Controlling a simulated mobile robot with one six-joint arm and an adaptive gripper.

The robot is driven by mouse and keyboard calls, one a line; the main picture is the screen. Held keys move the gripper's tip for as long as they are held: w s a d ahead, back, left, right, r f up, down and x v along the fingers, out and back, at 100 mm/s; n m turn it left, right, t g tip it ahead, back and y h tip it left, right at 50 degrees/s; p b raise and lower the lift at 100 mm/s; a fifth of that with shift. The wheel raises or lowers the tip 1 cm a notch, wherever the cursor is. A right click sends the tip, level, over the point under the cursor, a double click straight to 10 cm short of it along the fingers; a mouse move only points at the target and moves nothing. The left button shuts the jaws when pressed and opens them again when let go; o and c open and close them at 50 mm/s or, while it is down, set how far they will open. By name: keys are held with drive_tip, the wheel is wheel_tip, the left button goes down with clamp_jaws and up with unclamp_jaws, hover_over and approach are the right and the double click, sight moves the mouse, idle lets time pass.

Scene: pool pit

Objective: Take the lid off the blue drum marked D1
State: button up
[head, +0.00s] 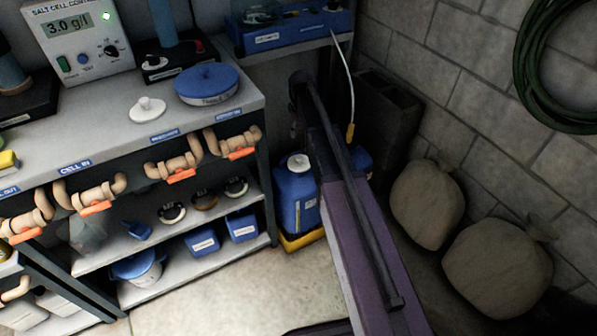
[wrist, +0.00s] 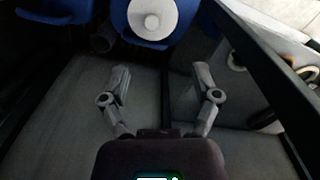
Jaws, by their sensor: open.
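A blue drum (head: 297,205) with a white round lid (head: 298,162) on top stands in a yellow tray (head: 302,240) on the floor, right of the bench. Its marking is too small to read. A second blue drum (head: 362,158) is mostly hidden behind my arm. In the wrist view a white lid (wrist: 152,17) sits on a blue drum (wrist: 119,25) at the top edge. My gripper (wrist: 160,74) is open and empty, its fingers apart and short of that lid in the picture. My gripper is hidden in the head view.
The bench (head: 105,125) holds a salt cell controller (head: 78,40), a blue-lidded tub (head: 207,83) and a white knobbed cap (head: 147,109). Orange-handled valves (head: 181,176) line its front. Two sacks (head: 427,205) lie by the block wall. A thin hose (head: 348,85) hangs near the drums.

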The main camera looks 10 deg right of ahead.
drive_tip(key=shift+w+f+n+b, duration=0.3)
drive_tip(key=shift+w+f+b, duration=0.35)
drive_tip(key=shift+w+f, duration=0.4)
drive_tip(key=shift+s+f, duration=0.15)
drive_tip(key=shift+f, duration=0.05)
drive_tip(key=b, duration=0.9)
hover_over(299, 157)
drive_tip(key=f, duration=0.8)
drive_tip(key=shift+s+f, duration=0.25)
drive_tip(key=shift+w+f+b, duration=0.2)
drive_tip(key=shift+f+b, duration=2.2)
drive_tip(key=shift+f, duration=0.2)
clamp_jaws()
